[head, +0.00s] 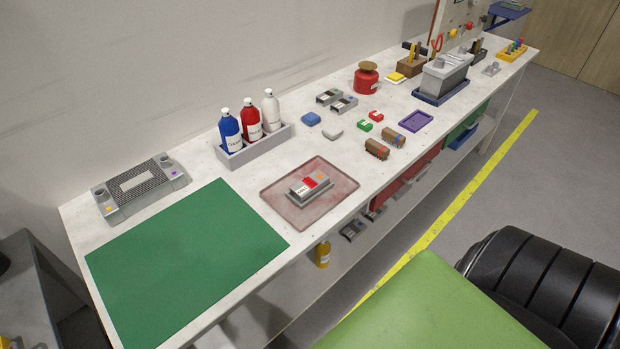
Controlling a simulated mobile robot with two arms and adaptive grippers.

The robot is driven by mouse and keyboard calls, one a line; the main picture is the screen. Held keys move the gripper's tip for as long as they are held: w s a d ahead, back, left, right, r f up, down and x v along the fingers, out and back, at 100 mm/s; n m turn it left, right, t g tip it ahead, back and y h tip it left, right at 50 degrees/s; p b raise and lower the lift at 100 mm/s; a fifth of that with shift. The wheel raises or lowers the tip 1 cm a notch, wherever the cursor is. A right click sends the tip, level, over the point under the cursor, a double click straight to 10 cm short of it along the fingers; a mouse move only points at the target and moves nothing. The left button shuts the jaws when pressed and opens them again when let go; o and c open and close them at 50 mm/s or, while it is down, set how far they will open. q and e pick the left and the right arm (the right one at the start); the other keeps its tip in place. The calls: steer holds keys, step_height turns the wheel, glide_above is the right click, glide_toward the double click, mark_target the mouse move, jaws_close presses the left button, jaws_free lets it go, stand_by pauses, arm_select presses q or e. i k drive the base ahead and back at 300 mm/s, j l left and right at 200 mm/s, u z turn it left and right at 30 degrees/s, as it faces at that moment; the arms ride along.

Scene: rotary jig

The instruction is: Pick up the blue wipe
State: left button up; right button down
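The blue wipe (311,118) is a small, rounded blue pad lying flat on the light workbench (228,180), about the middle of its length. A similar pale grey pad (333,135) lies just to its lower right, apart from it. Neither of my grippers is in the head view. Nothing covers the blue wipe.
A grey bottle rack (262,147) with blue, red and white bottles stands left of the wipe. Grey metal blocks (343,104) lie at its upper right. A reddish tray (338,193) holds a grey fixture. A green mat (185,260) covers the bench's near left part.

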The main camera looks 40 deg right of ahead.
mark_target(311, 119)
steer(key=z, duration=1.25)
steer(key=i+l+u, duration=0.45)
steer(key=l+u, duration=0.3)
steer(key=i+l+u, duration=0.1)
steer(key=l+u, duration=0.25)
